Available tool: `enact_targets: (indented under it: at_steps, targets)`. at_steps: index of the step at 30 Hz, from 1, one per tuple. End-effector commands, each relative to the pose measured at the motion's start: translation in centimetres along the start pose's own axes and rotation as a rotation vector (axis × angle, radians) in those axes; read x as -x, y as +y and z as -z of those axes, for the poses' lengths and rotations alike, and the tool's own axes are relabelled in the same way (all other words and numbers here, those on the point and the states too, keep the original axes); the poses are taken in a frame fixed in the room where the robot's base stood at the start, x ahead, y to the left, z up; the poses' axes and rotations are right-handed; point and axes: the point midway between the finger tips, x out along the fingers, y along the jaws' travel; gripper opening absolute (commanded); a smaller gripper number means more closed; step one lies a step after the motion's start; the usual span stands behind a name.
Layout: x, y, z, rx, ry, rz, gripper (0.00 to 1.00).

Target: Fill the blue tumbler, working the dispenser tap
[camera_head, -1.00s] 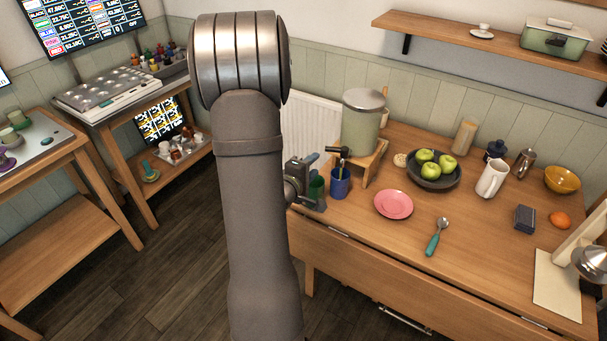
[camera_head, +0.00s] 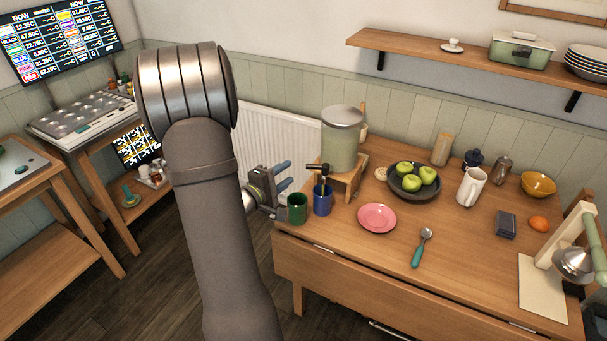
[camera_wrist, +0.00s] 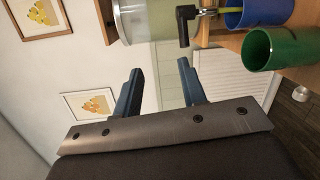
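The blue tumbler (camera_head: 322,203) stands upright on the table under the black tap (camera_head: 318,167) of the dispenser (camera_head: 342,138). A thin yellow-green stream runs from the tap into the tumbler; it also shows in the wrist view (camera_wrist: 207,12). The liquid level inside the tumbler is hidden. The blue tumbler (camera_wrist: 258,10) appears at the top of the wrist view, beside the tap (camera_wrist: 185,25). My gripper (camera_head: 289,173) is left of the tap, apart from it. Its two blue fingers are spread and empty in the wrist view (camera_wrist: 160,70).
A green tumbler (camera_head: 297,209) stands just left of the blue one, near the table edge and close to my gripper. A wooden stand (camera_head: 349,178) holds the dispenser. A pink plate (camera_head: 377,218), spoon (camera_head: 421,248) and apple bowl (camera_head: 414,190) lie to the right.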

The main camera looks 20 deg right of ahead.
Motion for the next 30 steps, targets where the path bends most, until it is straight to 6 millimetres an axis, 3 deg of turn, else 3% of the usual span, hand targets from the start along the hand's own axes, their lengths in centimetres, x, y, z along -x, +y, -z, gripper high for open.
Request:
enact_targets:
  at_steps: [3, 6, 12, 16, 23, 30]
  targets:
    - [-1.5, 1.3, 2.8, 0.054, -0.167, 0.001, 0.38]
    - [-1.7, 1.6, 4.9, 0.11, -0.304, 0.052, 0.38]
    - [-0.5, 1.0, 8.7, 0.213, -0.484, 0.229, 0.38]
    - [0.4, 0.5, 10.2, 0.256, -0.528, 0.317, 0.38]
    - [0.0, -0.1, 10.1, 0.275, -0.545, 0.357, 0.38]
    - [-3.7, -1.2, 7.5, 0.275, -0.546, 0.356, 0.38]
